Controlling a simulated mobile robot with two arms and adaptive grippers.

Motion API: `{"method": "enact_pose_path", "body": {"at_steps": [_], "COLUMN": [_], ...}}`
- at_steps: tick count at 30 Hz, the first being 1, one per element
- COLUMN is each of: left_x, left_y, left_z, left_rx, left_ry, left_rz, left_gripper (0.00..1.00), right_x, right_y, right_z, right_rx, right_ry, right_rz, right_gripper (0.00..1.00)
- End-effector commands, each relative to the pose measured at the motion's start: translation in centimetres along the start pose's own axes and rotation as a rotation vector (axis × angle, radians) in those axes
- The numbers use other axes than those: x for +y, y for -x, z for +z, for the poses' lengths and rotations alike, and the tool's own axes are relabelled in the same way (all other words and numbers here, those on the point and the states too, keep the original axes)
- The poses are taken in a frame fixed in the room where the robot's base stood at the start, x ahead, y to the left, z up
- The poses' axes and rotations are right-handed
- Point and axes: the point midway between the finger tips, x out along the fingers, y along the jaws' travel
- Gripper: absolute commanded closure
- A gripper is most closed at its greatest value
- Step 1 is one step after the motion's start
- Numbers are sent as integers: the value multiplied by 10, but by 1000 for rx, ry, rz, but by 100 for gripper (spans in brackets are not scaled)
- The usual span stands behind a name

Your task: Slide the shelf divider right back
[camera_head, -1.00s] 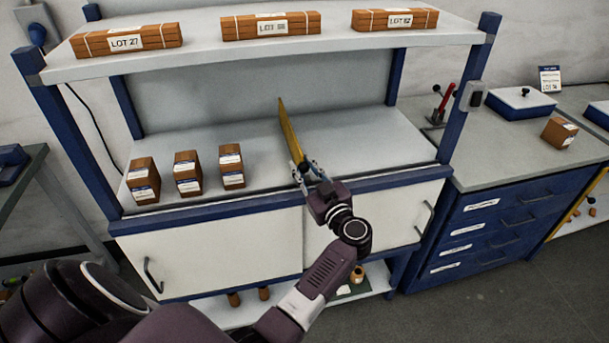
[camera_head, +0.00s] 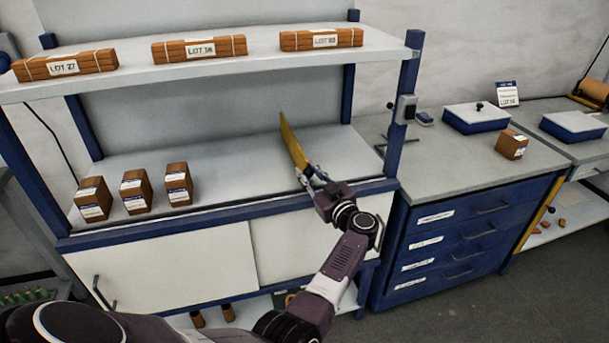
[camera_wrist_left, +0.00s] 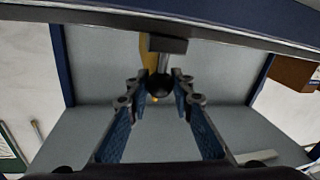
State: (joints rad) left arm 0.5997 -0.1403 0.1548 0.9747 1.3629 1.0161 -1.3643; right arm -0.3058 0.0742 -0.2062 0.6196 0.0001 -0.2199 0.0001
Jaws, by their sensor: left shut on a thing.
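The shelf divider (camera_head: 292,143) is a thin, curved-topped yellow panel standing upright on the lower grey shelf (camera_head: 235,160), right of the middle. It is seen almost edge-on. In the left wrist view, a strip of the yellow divider (camera_wrist_left: 147,58) shows behind a dark round knob (camera_wrist_left: 159,86) on a short metal stem. My left gripper (camera_head: 312,178) is at the front end of the divider, shut on the knob, with a finger on each side of it (camera_wrist_left: 160,92). My right gripper is not in view.
Several brown boxes (camera_head: 136,191) stand at the shelf's left, well apart from the divider. Bare shelf lies between the divider and the blue right post (camera_head: 400,110). The upper shelf (camera_head: 225,66) holds labelled brown bundles. A drawer bench (camera_head: 450,165) stands at the right.

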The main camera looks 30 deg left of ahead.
Motion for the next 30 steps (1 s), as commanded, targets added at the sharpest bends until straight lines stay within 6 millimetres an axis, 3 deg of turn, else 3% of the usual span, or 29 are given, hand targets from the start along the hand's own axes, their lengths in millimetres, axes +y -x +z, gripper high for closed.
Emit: {"method": "enact_pose_path", "body": {"at_steps": [6,7,12,22,30], "left_x": [4,4,4,3,13], "left_y": [1,1,1,1,2], "left_z": [0,-1,-1,-5,-49], "left_rx": [-1,-1,-1,0,-1], "left_ry": [1,1,1,2,7], "left_rz": [10,10,9,6,6], "left_gripper": [100,76,60,60,60], "right_x": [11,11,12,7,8], "right_y": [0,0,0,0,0], "right_z": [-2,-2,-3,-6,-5], "right_rx": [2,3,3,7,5], "right_ry": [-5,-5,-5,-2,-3], "right_rz": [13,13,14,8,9], "right_gripper": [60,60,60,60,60]}}
